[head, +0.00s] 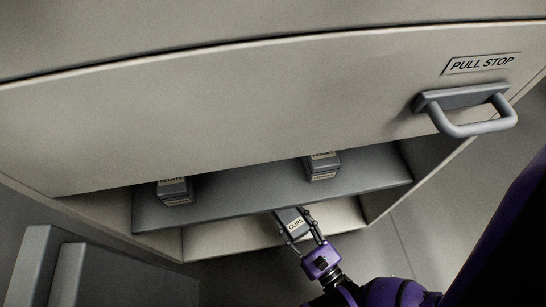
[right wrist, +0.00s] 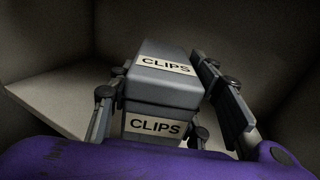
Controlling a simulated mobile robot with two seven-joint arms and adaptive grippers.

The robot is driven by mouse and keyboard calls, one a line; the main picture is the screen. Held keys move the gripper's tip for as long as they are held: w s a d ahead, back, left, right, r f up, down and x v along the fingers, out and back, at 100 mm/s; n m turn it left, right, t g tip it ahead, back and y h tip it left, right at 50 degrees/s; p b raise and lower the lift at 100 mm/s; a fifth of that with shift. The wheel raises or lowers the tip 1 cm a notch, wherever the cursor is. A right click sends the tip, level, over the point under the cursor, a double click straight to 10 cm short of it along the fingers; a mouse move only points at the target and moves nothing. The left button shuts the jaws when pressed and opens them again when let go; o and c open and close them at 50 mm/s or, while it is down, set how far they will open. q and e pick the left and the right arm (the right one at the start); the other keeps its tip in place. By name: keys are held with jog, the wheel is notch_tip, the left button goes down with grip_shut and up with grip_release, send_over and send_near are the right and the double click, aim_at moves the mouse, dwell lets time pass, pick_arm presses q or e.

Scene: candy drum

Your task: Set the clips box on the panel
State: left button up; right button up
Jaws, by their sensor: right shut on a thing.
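The clips box (head: 291,216) is a small grey box with pale "CLIPS" labels. My right gripper (head: 298,229) is shut on it, below the front edge of the dark grey shelf (head: 240,196) and in front of the lower opening. In the right wrist view the clips box (right wrist: 163,75) sits between the two fingers, with labels on its top and its near face. Whether it rests on the pale lower floor (head: 340,218) cannot be told. My left gripper is not in view. Which surface is the panel is not marked.
Two similar boxes stand on the dark shelf, one at left (head: 174,190) and one at right (head: 322,166), partly hidden by the front above. A grey handle (head: 478,122) sticks out under a "PULL STOP" label. Grey upright panels (head: 40,262) stand at lower left.

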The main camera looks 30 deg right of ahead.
jog(key=w+f+b, duration=0.1)
jog(key=w, duration=0.1)
jog(key=w+a+f+b, duration=0.1)
jog(key=f, duration=0.1)
jog(key=w+f+b, duration=0.1)
jog(key=w+f, duration=0.1)
jog(key=shift+w+a+f, duration=0.25)
jog(key=shift+w+a, duration=0.05)
jog(key=shift+w+a+f+b, duration=0.1)
jog(key=shift+w+f+b, duration=0.25)
jog(key=shift+f, duration=0.1)
jog(key=f, duration=0.1)
jog(key=f+b, duration=0.2)
jog(key=shift+w+a+f, duration=0.1)
jog(key=shift+w, duration=0.2)
jog(key=shift+f+b, duration=0.2)
jog(key=shift+b, duration=0.15)
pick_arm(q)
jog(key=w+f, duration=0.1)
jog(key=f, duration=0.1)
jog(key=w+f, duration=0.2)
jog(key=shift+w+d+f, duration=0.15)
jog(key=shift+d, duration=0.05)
pick_arm(e)
jog(key=o, duration=1.3)
jog(key=shift+o, duration=0.2)
